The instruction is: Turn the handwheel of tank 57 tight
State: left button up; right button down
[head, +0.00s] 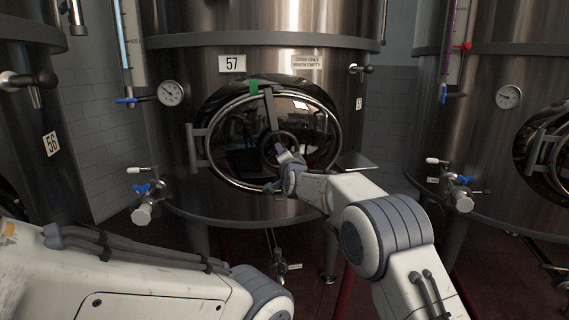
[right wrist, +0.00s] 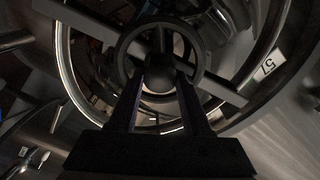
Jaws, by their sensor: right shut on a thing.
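Tank 57 (head: 232,110) stands in the middle of the head view, with its number plate (head: 232,64) above a round manway door (head: 232,152). The door lies within its ring, under a dark crossbar (head: 271,110). The small dark handwheel (head: 268,139) is at the door's centre, partly hidden by my right gripper (head: 282,151). In the right wrist view the handwheel's ring (right wrist: 124,45) surrounds a round hub (right wrist: 160,73). My right gripper's fingers (right wrist: 160,92) reach onto the wheel and are shut on it; the exact contact is too dark to see. My left gripper is out of view.
Tank 56 (head: 50,144) stands at the left and another tank (head: 490,85) at the right. A gauge (head: 171,93), valves with blue handles (head: 146,200) and a small shelf (head: 357,161) jut out around tank 57. My left forearm crosses the lower left.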

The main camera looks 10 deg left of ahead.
jog(key=shift+m+b, duration=0.7)
jog(key=shift+m, duration=0.3)
jog(key=shift+c, duration=1.7)
grip_release()
jog(key=b+v, duration=0.2)
jog(key=v, duration=0.8)
jog(key=shift+s, duration=0.2)
